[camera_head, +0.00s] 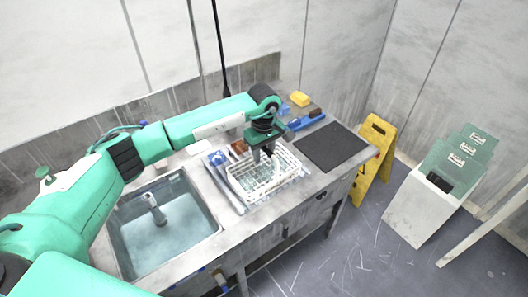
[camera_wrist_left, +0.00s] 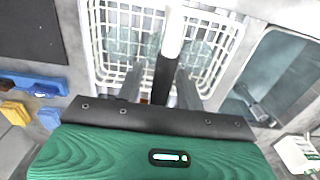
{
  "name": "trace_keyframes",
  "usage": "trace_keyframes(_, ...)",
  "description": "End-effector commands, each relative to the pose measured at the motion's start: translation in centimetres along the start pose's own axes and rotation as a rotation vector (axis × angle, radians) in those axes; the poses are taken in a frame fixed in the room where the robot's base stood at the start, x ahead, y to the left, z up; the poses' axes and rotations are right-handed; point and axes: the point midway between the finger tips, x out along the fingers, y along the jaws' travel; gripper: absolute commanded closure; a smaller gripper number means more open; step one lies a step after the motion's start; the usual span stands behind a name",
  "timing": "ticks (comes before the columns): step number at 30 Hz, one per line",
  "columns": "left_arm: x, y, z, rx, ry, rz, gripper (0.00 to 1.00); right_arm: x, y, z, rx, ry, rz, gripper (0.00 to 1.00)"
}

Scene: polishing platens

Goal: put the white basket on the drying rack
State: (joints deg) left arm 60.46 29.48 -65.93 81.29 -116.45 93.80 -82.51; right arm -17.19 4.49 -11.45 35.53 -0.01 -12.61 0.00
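The white basket (camera_head: 237,185), an open mesh with a raised handle, sits on the counter right of the sink. It also shows in the wrist view (camera_wrist_left: 102,42), with greenish contents beneath the mesh. My left gripper (camera_head: 269,153) is over the basket, pointing down. In the wrist view its two fingers (camera_wrist_left: 160,72) stand apart, on either side of the handle, which is white with a dark part (camera_wrist_left: 165,78); a gap shows at each side. I cannot clearly pick out a drying rack. My right gripper is not in view.
The sink (camera_head: 167,225) with a tap is left of the basket. A dark flat mat (camera_head: 335,147) lies bare to its right. A blue tool (camera_head: 305,121) and a yellow block (camera_head: 300,99) lie behind. A yellow floor sign (camera_head: 375,160) stands beyond the counter's right end.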

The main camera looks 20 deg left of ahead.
Motion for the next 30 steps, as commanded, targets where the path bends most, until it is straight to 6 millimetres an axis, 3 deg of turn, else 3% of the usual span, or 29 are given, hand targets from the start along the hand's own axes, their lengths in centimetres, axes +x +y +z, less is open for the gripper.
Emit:
trace_keyframes(5, -1.1, 0.1, -0.1, 0.001, 0.002, 0.003, 0.62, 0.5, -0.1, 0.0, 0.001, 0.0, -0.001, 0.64)
trace_keyframes(19, -10.2, 0.1, 0.0, 0.0, 0.002, 0.003, 0.62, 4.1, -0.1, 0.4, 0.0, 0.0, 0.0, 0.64)
trace_keyframes(24, -11.8, 0.0, 0.0, 0.0, 0.001, 0.001, 0.62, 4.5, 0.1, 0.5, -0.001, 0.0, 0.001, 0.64)
trace_keyframes(30, -12.2, 0.0, 0.0, 0.0, 0.0, 0.0, 0.62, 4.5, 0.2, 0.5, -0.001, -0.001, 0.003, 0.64)
